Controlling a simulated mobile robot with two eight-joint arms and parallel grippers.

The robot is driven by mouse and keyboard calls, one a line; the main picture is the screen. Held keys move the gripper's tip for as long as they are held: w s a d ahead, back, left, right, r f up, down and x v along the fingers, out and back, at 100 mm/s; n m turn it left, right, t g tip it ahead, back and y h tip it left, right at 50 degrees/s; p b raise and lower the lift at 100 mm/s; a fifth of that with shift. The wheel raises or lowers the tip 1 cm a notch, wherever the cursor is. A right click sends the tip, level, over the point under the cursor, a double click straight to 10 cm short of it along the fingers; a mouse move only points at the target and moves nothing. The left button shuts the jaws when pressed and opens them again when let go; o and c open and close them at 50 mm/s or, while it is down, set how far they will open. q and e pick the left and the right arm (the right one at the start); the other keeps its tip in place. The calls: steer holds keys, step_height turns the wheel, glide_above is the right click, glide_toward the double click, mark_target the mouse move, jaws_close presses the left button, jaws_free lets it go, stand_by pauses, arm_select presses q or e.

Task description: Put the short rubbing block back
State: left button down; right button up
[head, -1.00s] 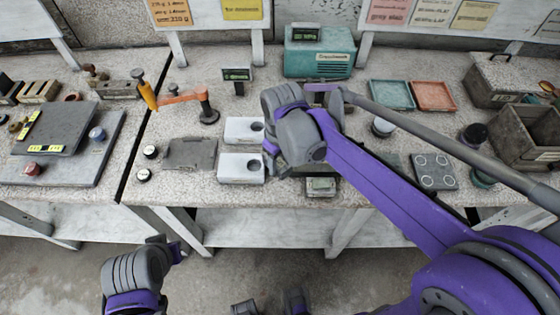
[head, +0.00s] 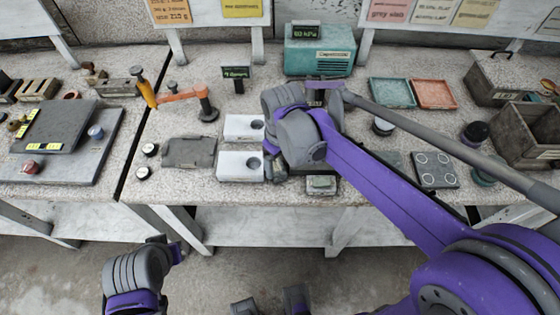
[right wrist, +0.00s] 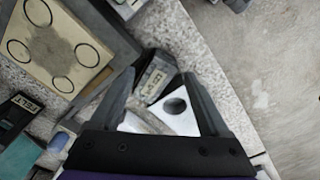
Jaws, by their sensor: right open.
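I cannot single out the short rubbing block with certainty. A small dark block with a pale lettered label (right wrist: 157,80) lies between the fingers of my right gripper (right wrist: 160,76) in the right wrist view. The fingers are open and apart, and I cannot tell how far above it they are. Just beyond it is a white block with a round dark hole (right wrist: 172,108). In the head view two such white blocks (head: 240,166) sit left of my right wrist, which hides the bench under it. My left gripper (head: 163,250) hangs low in front of the bench, its jaws unclear.
A tan plate with ring outlines (right wrist: 55,50) lies left in the wrist view. A small box (head: 321,184) sits at the bench's front edge. A grey mat (head: 190,152), an orange-armed stand (head: 182,97), a teal machine (head: 318,57) and a crate (head: 522,137) stand around.

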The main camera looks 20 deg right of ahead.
mark_target(281, 172)
step_height(281, 172, up, 13)
steer(key=p, duration=0.2)
steer(key=s+d+f+m+t, duration=0.2)
steer(key=s+d+f+m, duration=0.1)
steer(key=s+f, duration=0.3)
steer(key=s+d+f+m+t, duration=0.2)
steer(key=s+d+f+t, duration=0.1)
steer(key=s+f, duration=0.4)
steer(key=shift+s+m, duration=0.15)
steer(key=shift+m, duration=0.25)
steer(key=shift+f, duration=0.1)
